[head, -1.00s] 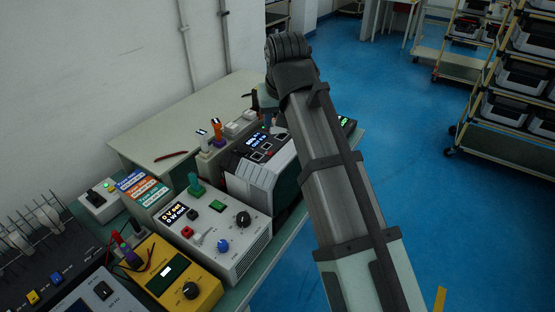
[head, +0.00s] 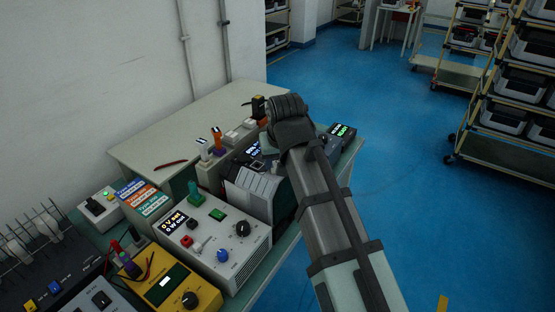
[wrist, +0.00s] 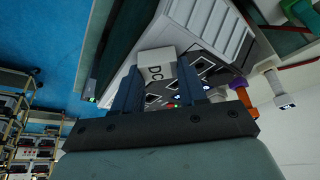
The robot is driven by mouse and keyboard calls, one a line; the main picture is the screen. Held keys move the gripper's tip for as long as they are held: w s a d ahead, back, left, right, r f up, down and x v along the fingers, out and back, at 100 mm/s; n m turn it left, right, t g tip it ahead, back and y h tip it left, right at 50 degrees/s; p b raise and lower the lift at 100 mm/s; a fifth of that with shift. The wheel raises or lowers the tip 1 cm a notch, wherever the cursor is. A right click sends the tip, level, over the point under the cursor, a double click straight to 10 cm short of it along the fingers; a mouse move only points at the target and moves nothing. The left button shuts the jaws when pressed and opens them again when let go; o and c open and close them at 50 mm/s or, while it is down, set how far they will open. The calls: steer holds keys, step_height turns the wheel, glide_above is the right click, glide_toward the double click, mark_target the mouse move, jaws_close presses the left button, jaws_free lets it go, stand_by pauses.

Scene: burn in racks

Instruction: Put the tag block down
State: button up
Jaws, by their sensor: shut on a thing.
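The tag block (wrist: 156,66) is a small pale block with dark "DC" lettering, seen in the wrist view. My gripper (wrist: 160,84) is shut on it, with one blue finger on each side. The block is over or against the dark front panel of a grey instrument (wrist: 188,84); I cannot tell whether it touches. In the head view my arm hides the fingers and most of the block's surroundings. The grey instrument (head: 262,190) stands on the bench there, below my wrist.
A white supply with knobs (head: 215,235) and a yellow meter (head: 178,280) stand nearer on the bench (head: 165,125). Upright plugs (head: 210,140) stand in a holder left of my wrist. The bench's back left is mostly clear. Wheeled racks (head: 510,100) stand right.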

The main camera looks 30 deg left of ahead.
steer(key=o, duration=1)
steer(key=shift+r, duration=0.1)
steer(key=v, duration=1.2)
